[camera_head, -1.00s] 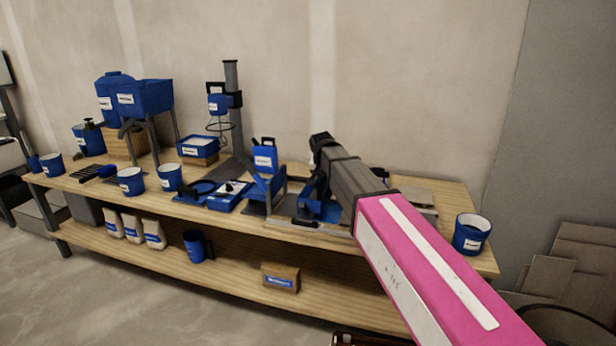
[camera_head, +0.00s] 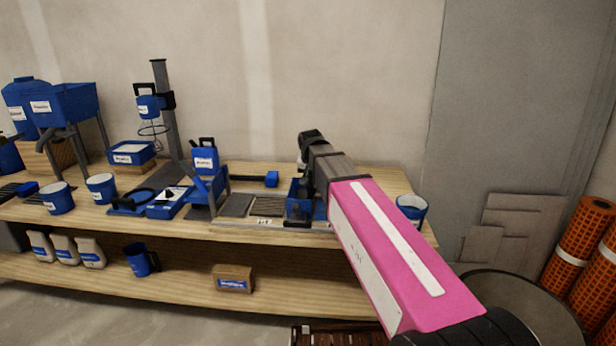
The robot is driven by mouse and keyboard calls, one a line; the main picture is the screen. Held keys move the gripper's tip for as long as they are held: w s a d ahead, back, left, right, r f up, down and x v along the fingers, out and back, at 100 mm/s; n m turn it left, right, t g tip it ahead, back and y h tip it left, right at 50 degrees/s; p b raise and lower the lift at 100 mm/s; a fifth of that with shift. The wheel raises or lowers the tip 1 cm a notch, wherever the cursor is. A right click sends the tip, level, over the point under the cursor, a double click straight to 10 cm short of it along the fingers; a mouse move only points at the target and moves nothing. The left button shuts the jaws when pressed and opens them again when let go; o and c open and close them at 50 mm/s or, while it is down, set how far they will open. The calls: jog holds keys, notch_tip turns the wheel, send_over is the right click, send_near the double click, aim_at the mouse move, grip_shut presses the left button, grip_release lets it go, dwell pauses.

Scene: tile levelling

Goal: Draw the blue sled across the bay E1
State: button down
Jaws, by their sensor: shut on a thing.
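The blue sled (camera_head: 296,206) is a small open blue frame with dark parts. It stands on the bench at the right end of the bay E1. The bay holds a grey slatted bed (camera_head: 268,205), with a small white label (camera_head: 265,222) at its front edge. My gripper (camera_head: 303,178) is at the end of my pink and grey arm, directly above and behind the sled. It is shut on the sled. The fingertips and the sled's right side are largely hidden by my arm.
Left of the bay are a plain grey plate (camera_head: 237,205) and a blue stand (camera_head: 207,175). A blue-headed tool (camera_head: 271,179) lies behind the bed. A blue bucket (camera_head: 412,208) stands at the right bench end. A carton (camera_head: 233,278) is on the lower shelf.

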jog(key=c, duration=1)
grip_release()
jog(key=shift+o, duration=0.2)
jog(key=shift+r, duration=0.1)
jog(key=v, duration=1)
jog(key=shift+r, duration=0.3)
jog(key=shift+s, duration=0.1)
